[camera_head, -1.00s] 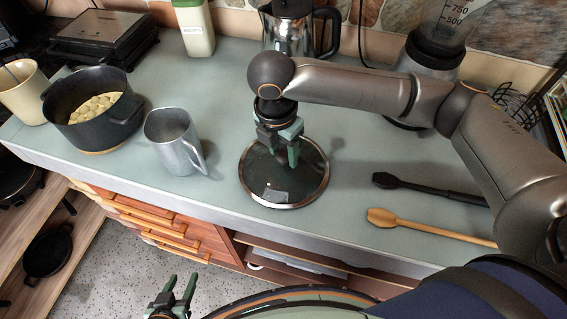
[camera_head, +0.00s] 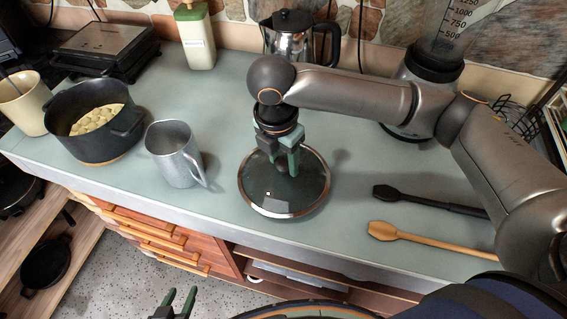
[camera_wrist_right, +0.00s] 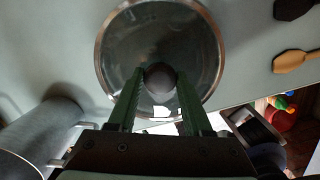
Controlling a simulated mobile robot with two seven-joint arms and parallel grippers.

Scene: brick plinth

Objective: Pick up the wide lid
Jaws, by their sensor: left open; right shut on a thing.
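The wide lid (camera_head: 262,194) is a round glass lid with a metal rim, near the front of the counter. In the right wrist view the lid (camera_wrist_right: 113,62) shows its dark round knob (camera_wrist_right: 160,77) between my fingers. My right gripper (camera_head: 287,166) points down over the lid's middle and is shut on the knob. It also shows in the right wrist view (camera_wrist_right: 160,95). I cannot tell whether the lid is clear of the counter. My left gripper (camera_head: 178,299) is open and empty, low in front of the counter.
A metal mug (camera_head: 172,153) stands left of the lid, and a dark pot (camera_head: 95,148) with food stands beyond it. A black utensil (camera_head: 430,199) and a wooden one (camera_head: 430,239) lie to the right. A kettle (camera_head: 290,42) and blender (camera_head: 425,75) stand behind.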

